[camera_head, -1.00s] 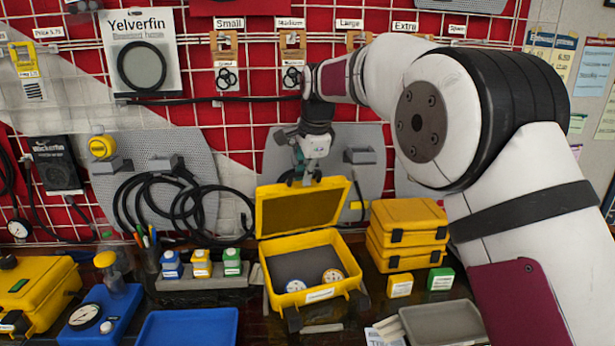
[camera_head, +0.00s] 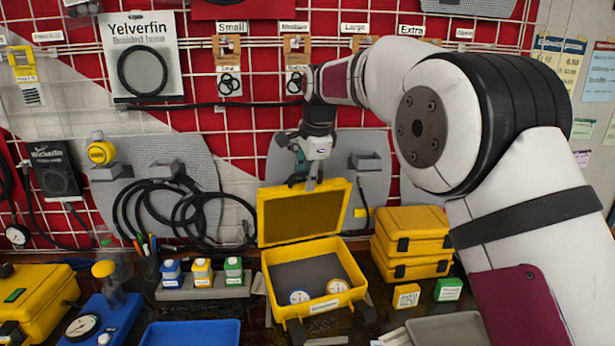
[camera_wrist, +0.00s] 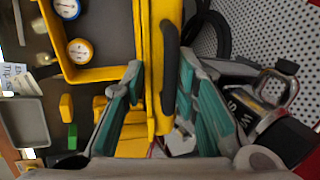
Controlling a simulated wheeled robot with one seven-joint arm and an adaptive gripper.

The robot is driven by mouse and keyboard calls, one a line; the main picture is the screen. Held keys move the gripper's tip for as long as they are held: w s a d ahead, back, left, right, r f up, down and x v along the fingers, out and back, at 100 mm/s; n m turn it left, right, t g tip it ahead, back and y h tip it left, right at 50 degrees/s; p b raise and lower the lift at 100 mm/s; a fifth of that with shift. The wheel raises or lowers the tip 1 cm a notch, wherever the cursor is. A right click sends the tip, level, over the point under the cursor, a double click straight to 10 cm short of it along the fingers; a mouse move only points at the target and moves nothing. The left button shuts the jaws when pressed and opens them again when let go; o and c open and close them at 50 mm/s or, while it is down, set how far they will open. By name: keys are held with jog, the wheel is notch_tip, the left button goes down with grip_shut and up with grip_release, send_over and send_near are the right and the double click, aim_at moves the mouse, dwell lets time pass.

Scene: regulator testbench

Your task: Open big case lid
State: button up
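The big yellow case (camera_head: 357,290) stands open on the bench, its dark-lined tray facing up. Its lid (camera_head: 303,212) stands raised at the back, near upright. Two round gauges (camera_head: 299,297) (camera_head: 338,286) lie in the tray. My gripper (camera_head: 308,182) is at the lid's top edge. In the wrist view, the lid (camera_wrist: 154,60) with a black handle (camera_wrist: 170,65) runs between the fingers of my gripper (camera_wrist: 158,72). The fingers are spread, one on each side of the lid. Whether either finger touches it is hard to tell.
Stacked yellow cases (camera_head: 412,235) stand right of the big case, with small yellow (camera_head: 406,296) and green (camera_head: 448,290) boxes in front. Small bottles (camera_head: 203,272) stand left. A grid wall with coiled black hose (camera_head: 165,215) rises close behind the lid.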

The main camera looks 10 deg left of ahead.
jog(key=shift+r, duration=0.15)
jog(key=v, duration=0.7)
jog(key=shift+s+r, duration=0.2)
jog(key=shift+r, duration=0.1)
jog(key=shift+d, duration=0.2)
jog(key=s+d+r+n+h, duration=0.1)
jog(key=s+d+r+n, duration=0.15)
jog(key=s+d, duration=0.7)
jog(key=s+d+r+n, duration=0.2)
jog(key=s+d+n, duration=0.1)
jog(key=s+d, duration=0.65)
jog(key=s+d+f+n, duration=0.3)
jog(key=s+d+f, duration=0.2)
jog(key=s, duration=0.5)
jog(key=s+d+f+n+t+h, duration=0.1)
jog(key=s+d+f+n, duration=0.2)
jog(key=s+d+f, duration=0.3)
jog(key=s+f, duration=0.1)
jog(key=s, duration=0.4)
jog(key=shift+f+n, duration=0.2)
jog(key=shift+n, duration=0.15)
